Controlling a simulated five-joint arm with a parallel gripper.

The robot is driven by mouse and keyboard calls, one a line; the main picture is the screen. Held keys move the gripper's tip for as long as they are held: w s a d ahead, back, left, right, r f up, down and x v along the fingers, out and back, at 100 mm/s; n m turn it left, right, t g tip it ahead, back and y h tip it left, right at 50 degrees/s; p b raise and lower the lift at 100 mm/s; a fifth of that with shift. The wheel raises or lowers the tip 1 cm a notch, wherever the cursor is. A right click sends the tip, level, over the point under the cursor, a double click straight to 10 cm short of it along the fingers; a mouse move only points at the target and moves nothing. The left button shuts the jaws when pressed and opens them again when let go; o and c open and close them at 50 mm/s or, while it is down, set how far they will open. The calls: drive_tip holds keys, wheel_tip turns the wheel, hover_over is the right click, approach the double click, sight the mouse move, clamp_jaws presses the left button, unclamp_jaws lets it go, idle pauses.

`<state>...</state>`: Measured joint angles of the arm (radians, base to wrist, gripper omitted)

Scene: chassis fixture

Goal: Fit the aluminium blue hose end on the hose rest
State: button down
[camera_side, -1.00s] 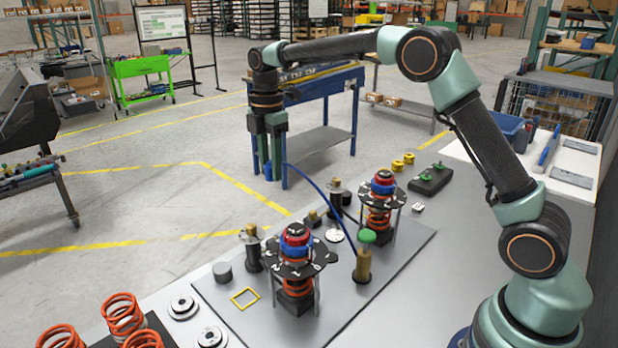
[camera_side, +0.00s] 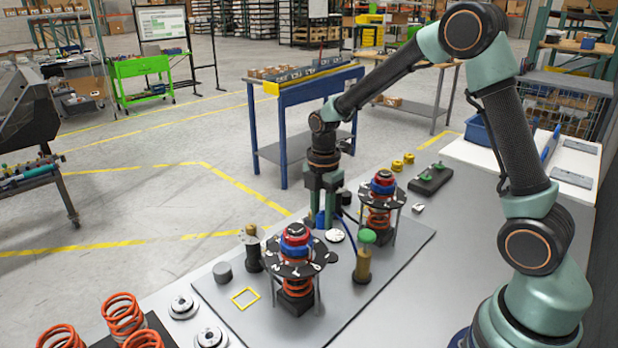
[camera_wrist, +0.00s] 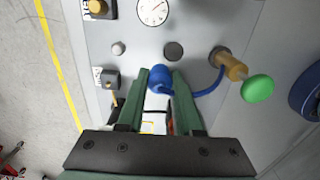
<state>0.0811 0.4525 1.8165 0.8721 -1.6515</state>
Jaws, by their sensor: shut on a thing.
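My gripper (camera_side: 322,213) is low over the fixture plate, behind the front spring assembly, with its fingers pointing down. It is shut on the blue hose end (camera_wrist: 159,76), which sits between the green fingertips in the wrist view. The hose end also shows as a small blue patch under the fingers in the side view (camera_side: 320,220). The blue hose (camera_wrist: 208,91) curves from it to a brass fitting (camera_wrist: 231,66) with a green knob (camera_wrist: 258,88). I cannot tell for certain which fixture part is the hose rest. The hose end's underside is hidden.
The plate (camera_side: 408,246) carries two orange spring assemblies (camera_side: 294,272) (camera_side: 381,215) and a black post (camera_side: 252,250).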

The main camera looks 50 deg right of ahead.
sight(331, 257)
drive_tip(key=shift+s+d+f, duration=0.15)
drive_tip(key=shift+s+f, duration=0.25)
drive_tip(key=shift+s, duration=0.15)
drive_tip(key=shift+s+d+f, duration=0.15)
drive_tip(key=shift+s+f, duration=0.2)
drive_tip(key=shift+s, duration=0.15)
drive_tip(key=shift+s+f, duration=0.25)
drive_tip(key=shift+f, duration=1.85)
drive_tip(key=shift+f, duration=0.15)
drive_tip(key=shift+f, duration=0.65)
drive_tip(key=shift+f, duration=0.2)
drive_tip(key=c, duration=0.5)
unclamp_jaws()
